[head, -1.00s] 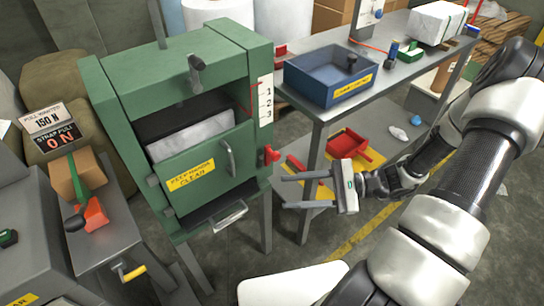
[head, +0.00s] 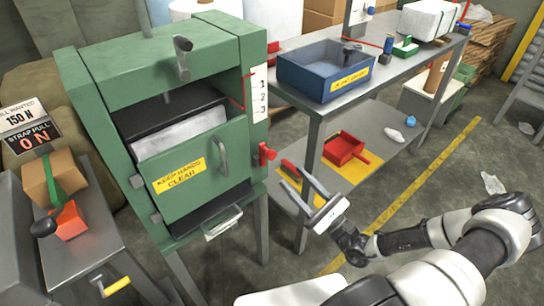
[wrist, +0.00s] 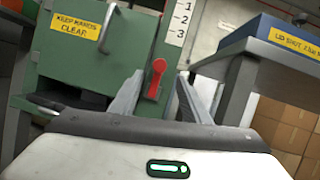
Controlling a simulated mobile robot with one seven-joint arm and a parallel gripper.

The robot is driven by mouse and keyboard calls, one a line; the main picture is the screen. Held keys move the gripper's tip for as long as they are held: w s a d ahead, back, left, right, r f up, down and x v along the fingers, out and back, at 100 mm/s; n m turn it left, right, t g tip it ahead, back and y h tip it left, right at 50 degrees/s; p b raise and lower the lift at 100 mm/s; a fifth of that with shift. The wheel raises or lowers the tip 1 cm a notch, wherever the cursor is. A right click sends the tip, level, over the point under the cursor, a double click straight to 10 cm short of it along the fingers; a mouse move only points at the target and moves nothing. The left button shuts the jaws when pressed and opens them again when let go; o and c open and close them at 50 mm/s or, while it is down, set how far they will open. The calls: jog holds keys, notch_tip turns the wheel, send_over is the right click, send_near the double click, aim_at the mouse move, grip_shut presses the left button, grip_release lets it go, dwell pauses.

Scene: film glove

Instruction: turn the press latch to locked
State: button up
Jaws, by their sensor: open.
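The green press (head: 85,68) stands left of centre in the head view. Its red latch (head: 266,153) sits on the right front post, below the 1-2-3 scale. In the wrist view the red latch (wrist: 155,76) has its rounded end at the top and its narrower part running down, slightly tilted. My gripper (head: 297,187) is open and empty, below and to the right of the latch in the head view. In the wrist view its fingers (wrist: 160,95) point at the press front, with the latch between them in the picture. I see no contact.
A steel bench with a blue bin (head: 300,78) stands right of the press. A red dustpan (head: 345,148) lies on its lower shelf. A handle (head: 222,157) and a yellow warning label (head: 180,176) are on the press door. Open floor lies to the right.

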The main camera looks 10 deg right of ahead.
aim_at(273, 157)
jog(key=b+x, duration=0.1)
jog(key=x, duration=0.9)
jog(key=shift+w+a+r, duration=0.1)
jog(key=shift+w+a, duration=0.05)
jog(key=shift+w, duration=0.1)
grip_shut()
